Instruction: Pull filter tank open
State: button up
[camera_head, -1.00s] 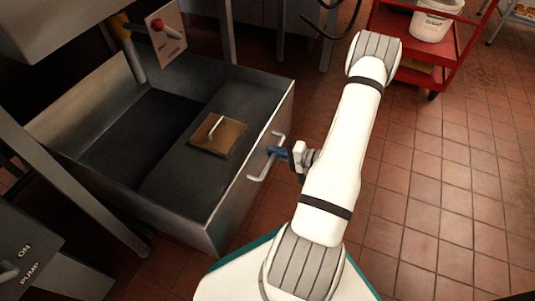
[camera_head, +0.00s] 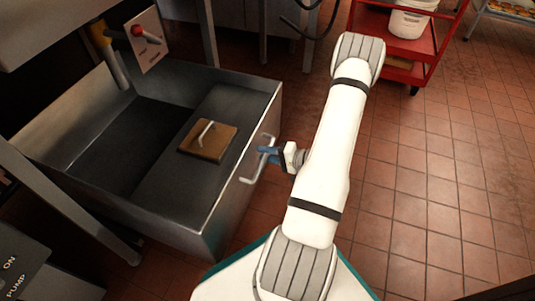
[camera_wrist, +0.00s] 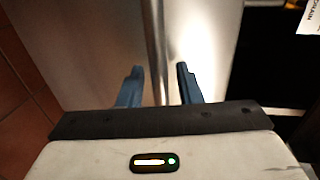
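The filter tank (camera_head: 225,195) is a steel drawer-like bin standing well out from under the counter, with its dark interior exposed. Its bar handle (camera_head: 247,180) is on the front face. A square brown lid with a metal grip (camera_head: 213,148) lies on a dark panel inside the tank. My gripper (camera_head: 266,153) is at the handle. In the wrist view, my gripper (camera_wrist: 159,69) has its blue fingers apart, one on each side of the handle bar (camera_wrist: 157,40), with gaps visible on both sides.
A red cart (camera_head: 425,65) with a white bucket (camera_head: 408,22) stands at the back right. A panel marked ON and PUMP (camera_head: 20,265) is at lower left. A red-knobbed valve (camera_head: 140,32) is above the tank. Tiled floor (camera_head: 430,190) on the right is clear.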

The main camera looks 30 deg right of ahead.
jog(key=shift+s+d, duration=0.1)
jog(key=p+v, duration=0.2)
jog(key=v, duration=0.5)
jog(key=shift+s+p, duration=0.2)
jog(key=shift+p, duration=0.2)
jog(key=shift+d, duration=0.15)
